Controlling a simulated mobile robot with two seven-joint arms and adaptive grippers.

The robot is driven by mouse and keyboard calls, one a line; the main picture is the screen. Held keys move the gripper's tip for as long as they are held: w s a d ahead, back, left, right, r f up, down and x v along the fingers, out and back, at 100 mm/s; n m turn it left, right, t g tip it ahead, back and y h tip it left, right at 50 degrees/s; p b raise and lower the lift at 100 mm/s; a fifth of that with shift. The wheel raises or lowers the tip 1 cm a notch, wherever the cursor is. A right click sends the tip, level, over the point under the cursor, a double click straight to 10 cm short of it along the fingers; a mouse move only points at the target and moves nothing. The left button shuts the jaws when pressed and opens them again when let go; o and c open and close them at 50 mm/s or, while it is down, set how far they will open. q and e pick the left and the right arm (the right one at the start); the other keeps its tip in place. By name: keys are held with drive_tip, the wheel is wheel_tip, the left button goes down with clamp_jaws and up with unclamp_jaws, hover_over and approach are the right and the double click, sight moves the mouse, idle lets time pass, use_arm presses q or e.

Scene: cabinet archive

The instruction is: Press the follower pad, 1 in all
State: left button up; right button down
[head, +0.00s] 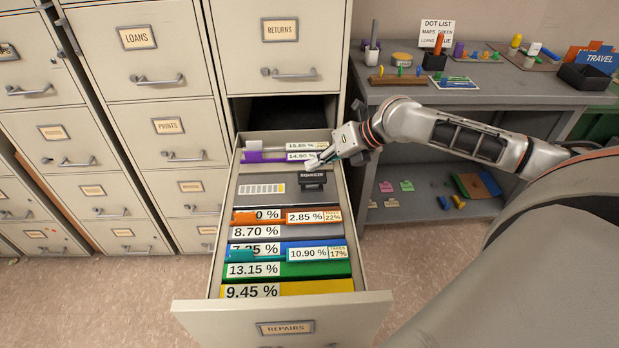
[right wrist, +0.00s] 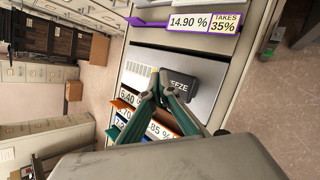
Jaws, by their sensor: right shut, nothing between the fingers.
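The open drawer (head: 288,307), labelled REPAIRS, holds a grey follower plate (head: 263,205). On the plate is the follower pad (head: 312,181), a black block lettered SQUEEZE. It also shows in the right wrist view (right wrist: 182,75), partly hidden by my fingers. My right gripper (head: 321,160) is shut and empty, reaching in from the right over the drawer just behind the pad in the head view. In the right wrist view its green fingertips (right wrist: 160,86) overlap the pad's left side; I cannot tell whether they touch it. My left gripper is not in view.
A pale striped strip (head: 262,189) lies left of the pad. Percent-marked folders (head: 285,269) fill the drawer's front; a purple one (head: 264,156) stands behind the plate. Closed cabinets stand left. A grey shelf (head: 480,90) with stationery stands right.

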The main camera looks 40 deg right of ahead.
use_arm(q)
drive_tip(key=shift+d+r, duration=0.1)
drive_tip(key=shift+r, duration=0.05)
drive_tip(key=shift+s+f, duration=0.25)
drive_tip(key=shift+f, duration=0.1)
use_arm(e)
drive_tip(key=shift+f, duration=0.1)
idle(0.3)
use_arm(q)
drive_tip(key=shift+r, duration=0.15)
use_arm(e)
drive_tip(key=shift+f, duration=0.15)
idle(0.3)
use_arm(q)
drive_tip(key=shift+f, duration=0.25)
use_arm(e)
drive_tip(key=shift+f, duration=0.3)
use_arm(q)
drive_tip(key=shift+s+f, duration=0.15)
